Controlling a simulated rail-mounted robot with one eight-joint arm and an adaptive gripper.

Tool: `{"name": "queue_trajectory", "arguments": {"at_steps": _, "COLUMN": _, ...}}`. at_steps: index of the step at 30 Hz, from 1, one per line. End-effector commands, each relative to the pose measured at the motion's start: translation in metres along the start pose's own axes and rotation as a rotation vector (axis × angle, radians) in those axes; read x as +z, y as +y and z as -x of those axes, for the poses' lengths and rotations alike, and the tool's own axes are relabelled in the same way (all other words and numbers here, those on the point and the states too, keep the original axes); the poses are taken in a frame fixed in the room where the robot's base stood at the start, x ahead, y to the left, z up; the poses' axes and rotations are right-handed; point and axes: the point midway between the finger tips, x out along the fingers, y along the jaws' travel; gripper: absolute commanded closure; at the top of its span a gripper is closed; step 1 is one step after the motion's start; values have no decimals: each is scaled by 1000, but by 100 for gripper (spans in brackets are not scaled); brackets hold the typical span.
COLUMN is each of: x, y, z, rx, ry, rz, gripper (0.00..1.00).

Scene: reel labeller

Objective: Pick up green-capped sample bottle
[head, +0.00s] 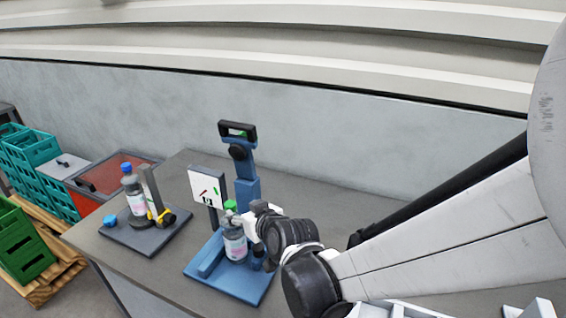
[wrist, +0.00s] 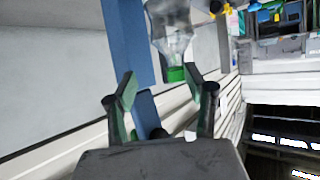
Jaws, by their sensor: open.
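The green-capped sample bottle (head: 235,245) stands upright on the base of the blue stand (head: 238,285) in the head view. It is clear with a pale label. In the wrist view the bottle (wrist: 172,32) hangs from the top edge of the picture, with its green cap (wrist: 176,74) towards my gripper. My gripper (head: 258,232) is just right of the bottle in the head view and hides part of the stand. In the wrist view my gripper (wrist: 168,90) is open, its fingers apart to the cap's left and right. I cannot tell whether they touch it.
A white panel (head: 204,185) and the stand's tall blue column (head: 243,170) rise close behind the bottle. To the left, a blue-capped bottle (head: 133,195) stands on a dark plate (head: 143,239) near a loose blue piece (head: 110,220). Crates (head: 22,245) stand left of the table.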

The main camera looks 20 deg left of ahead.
Motion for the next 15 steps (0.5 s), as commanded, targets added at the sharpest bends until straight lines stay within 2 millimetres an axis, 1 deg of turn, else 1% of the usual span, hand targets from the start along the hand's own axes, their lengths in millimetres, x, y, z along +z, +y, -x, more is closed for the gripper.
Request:
{"name": "queue_trajectory", "arguments": {"at_steps": 1, "x": 0, "y": -22, "z": 4, "rx": -28, "ry": -4, "rz": 19, "gripper": 51}}
{"name": "queue_trajectory", "arguments": {"at_steps": 2, "x": 1, "y": -24, "z": 4, "rx": -30, "ry": -6, "rz": 22, "gripper": 51}}
{"name": "queue_trajectory", "arguments": {"at_steps": 5, "x": 1, "y": -26, "z": 1, "rx": -33, "ry": -9, "rz": 27, "gripper": 51}}
{"name": "queue_trajectory", "arguments": {"at_steps": 8, "x": 2, "y": -27, "z": -6, "rx": -33, "ry": -9, "rz": 27, "gripper": 51}}
{"name": "queue_trajectory", "arguments": {"at_steps": 15, "x": 2, "y": -27, "z": -34, "rx": -32, "ry": -8, "rz": 27, "gripper": 51}}
